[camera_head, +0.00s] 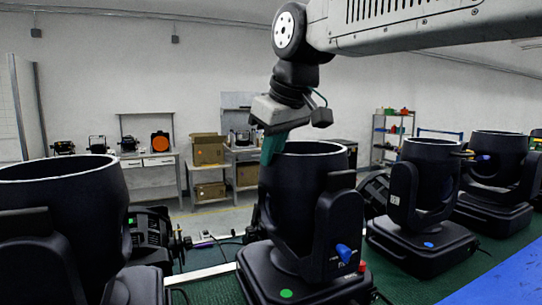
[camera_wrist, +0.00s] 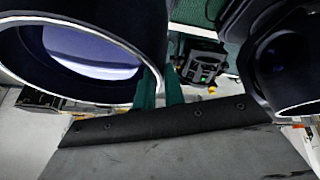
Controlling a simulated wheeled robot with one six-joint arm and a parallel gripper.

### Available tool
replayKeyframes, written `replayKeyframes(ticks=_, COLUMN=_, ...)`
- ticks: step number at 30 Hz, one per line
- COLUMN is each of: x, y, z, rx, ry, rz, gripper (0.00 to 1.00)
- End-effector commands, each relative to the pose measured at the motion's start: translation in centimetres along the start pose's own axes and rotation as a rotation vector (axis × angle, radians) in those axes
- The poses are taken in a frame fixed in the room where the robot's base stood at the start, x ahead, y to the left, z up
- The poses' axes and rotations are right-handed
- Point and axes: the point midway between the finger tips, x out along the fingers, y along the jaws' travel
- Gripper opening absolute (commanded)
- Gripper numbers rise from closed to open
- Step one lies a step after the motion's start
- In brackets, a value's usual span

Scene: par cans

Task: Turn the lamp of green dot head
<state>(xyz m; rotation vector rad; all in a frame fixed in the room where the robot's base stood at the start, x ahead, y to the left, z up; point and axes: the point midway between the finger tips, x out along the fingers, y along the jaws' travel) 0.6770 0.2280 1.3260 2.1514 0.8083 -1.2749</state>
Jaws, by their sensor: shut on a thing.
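The green dot head is a black moving head with a wide, open-topped lamp can (camera_head: 300,200) in a yoke. Its base (camera_head: 262,278) bears a green dot (camera_head: 286,293). The can points nearly straight up. My gripper (camera_head: 270,158) comes down from above at the can's left rim, its green fingers shut on the rim. In the wrist view the can's rim and pale lens (camera_wrist: 90,52) fill the upper left. My green fingers (camera_wrist: 161,88) show at the rim's right edge; the exact contact is partly hidden.
A blue dot head (camera_head: 428,185) stands close on the right, with another head (camera_head: 497,160) beyond. A large lamp can (camera_head: 65,205) stands at left. Cables and a small fixture (camera_head: 150,235) lie between. A blue strip (camera_head: 510,275) edges the green surface at right.

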Motion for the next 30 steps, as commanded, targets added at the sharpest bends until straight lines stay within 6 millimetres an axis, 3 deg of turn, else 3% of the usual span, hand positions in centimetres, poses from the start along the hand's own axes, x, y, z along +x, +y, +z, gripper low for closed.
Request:
replayKeyframes(ticks=14, x=-0.1, y=0.5, z=0.2, rx=-0.001, ry=-0.004, rz=0.009, gripper=0.0)
replayKeyframes(ticks=15, x=0.0, y=0.5, z=0.2, rx=-0.002, ry=-0.005, rz=0.01, gripper=0.23)
replayKeyframes(ticks=16, x=0.0, y=0.5, z=0.2, rx=-0.002, ry=-0.005, rz=0.009, gripper=0.3)
replayKeyframes(ticks=25, x=-0.2, y=0.2, z=0.0, rx=-0.004, ry=-0.002, rz=0.005, gripper=0.3)
replayKeyframes(ticks=30, x=-2.0, y=0.2, z=0.0, rx=-0.003, ry=0.0, rz=0.005, gripper=0.3)
